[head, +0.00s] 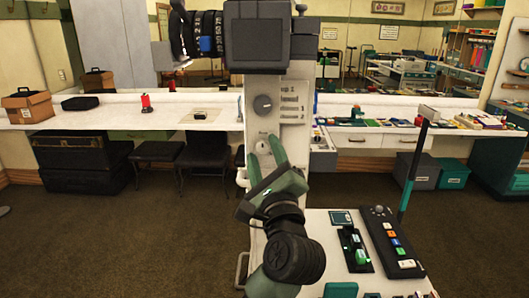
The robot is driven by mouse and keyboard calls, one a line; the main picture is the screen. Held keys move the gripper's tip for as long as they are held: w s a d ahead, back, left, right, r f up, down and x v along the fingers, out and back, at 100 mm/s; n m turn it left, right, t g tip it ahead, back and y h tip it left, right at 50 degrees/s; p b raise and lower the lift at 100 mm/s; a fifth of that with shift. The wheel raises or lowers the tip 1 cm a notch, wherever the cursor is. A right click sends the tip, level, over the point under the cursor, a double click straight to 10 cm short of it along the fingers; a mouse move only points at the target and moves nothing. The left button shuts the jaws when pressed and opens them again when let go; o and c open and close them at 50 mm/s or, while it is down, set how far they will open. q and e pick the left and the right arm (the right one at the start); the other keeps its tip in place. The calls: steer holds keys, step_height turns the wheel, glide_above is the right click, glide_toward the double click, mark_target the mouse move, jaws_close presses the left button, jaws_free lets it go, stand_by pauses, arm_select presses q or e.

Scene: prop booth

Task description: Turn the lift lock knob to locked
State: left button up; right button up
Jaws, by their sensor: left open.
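A pale upright column (295,150) stands in the middle of the view. A dark round knob (263,103) with a pale mark sits on its front, beside small label plates (292,103). A small pale round part (262,144) sits lower on the column. I cannot read which one is the lift lock knob, nor its setting. My left gripper (264,148), with green fingers, reaches up from below. Its fingers are apart, with the small pale part showing between the tips and the dark knob above them. I cannot tell whether they touch it. My right gripper is not in view.
A dark box-shaped head (255,45) tops the column. A long white counter (80,117) runs behind; open carpet lies left.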

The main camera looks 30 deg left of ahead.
arm_select(q)
jaws_close()
steer(key=shift+m, duration=0.3)
steer(key=shift+m+t+h+p, duration=0.35)
steer(key=shift+m+t, duration=0.15)
steer(key=shift+m, duration=0.6)
steer(key=m+t+p, duration=0.1)
steer(key=m, duration=0.2)
steer(key=shift+s+a+m+h+p, duration=0.1)
steer(key=shift+m+h+p, duration=0.2)
steer(key=shift+h+p, duration=0.05)
steer(key=m+t+h+p, duration=0.1)
steer(key=m+h+p, duration=0.1)
steer(key=m+p, duration=0.3)
steer(key=m+t+h+p, duration=0.1)
steer(key=m+h+p, duration=0.2)
steer(key=m+p, duration=0.3)
steer(key=m+t+h+p, duration=0.1)
steer(key=m+h+p, duration=0.1)
steer(key=m+p, duration=0.3)
steer(key=shift+s+a+r+m+p, duration=0.2)
steer(key=shift+a+r+m+p, duration=0.1)
steer(key=shift+p, duration=0.1)
steer(key=shift+f+m+h+p, duration=0.3)
steer(key=shift+m+h+p, duration=0.3)
steer(key=shift+m+p, duration=0.5)
